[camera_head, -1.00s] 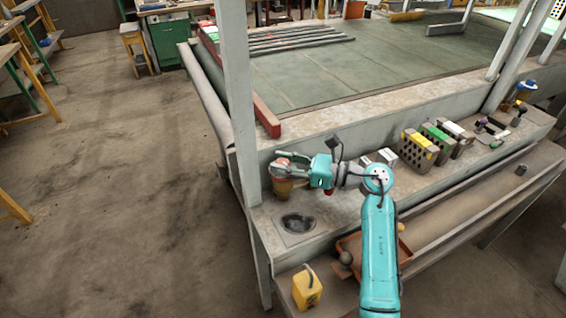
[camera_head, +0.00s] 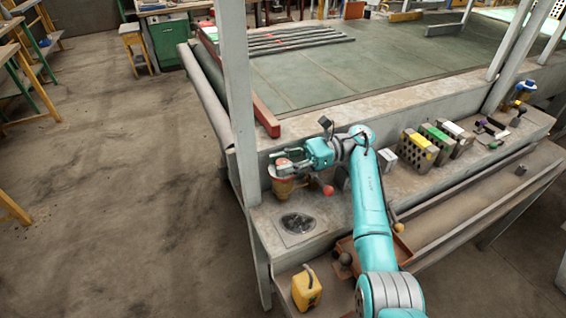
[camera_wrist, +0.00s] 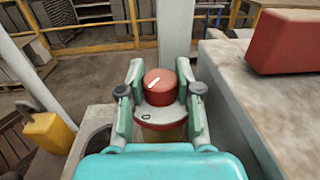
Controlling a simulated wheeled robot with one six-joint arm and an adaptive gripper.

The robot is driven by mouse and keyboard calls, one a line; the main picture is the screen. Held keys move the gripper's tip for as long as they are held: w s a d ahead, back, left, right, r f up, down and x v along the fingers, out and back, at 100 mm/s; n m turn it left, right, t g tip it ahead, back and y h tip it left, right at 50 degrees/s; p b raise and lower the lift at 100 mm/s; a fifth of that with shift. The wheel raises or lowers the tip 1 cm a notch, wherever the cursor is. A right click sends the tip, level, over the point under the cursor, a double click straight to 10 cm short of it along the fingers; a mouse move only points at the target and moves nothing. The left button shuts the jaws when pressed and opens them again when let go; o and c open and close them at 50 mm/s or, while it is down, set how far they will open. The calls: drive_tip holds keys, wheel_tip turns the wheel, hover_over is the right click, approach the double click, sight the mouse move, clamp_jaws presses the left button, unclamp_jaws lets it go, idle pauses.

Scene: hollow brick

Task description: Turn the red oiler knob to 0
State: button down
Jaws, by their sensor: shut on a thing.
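The oiler stands at the left end of the bench ledge, with an amber body (camera_head: 284,188) and a red knob on top. In the wrist view the red knob (camera_wrist: 161,92) is round with a short white pointer line, slanted across the left part of its top. Below it is a pale, red-edged dial plate (camera_wrist: 150,125) with a small dark mark like a 0 at its lower left. The pointer does not line up with that mark. My gripper (camera_wrist: 160,80) has a finger on each side of the knob and is shut on it; it also shows in the head view (camera_head: 288,165).
A round dark recess (camera_head: 298,223) lies in front of the oiler. A yellow can (camera_head: 306,288) stands on the lower shelf. A red block (camera_wrist: 291,42) is at right in the wrist view. Perforated bricks (camera_head: 419,148) stand farther right on the ledge.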

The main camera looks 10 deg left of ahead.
sight(282, 162)
idle(0.4)
drive_tip(key=c, duration=0.8)
unclamp_jaws()
drive_tip(key=shift+o, duration=0.2)
wheel_tip(282, 162, up, 10)
drive_tip(key=shift+f, duration=0.1)
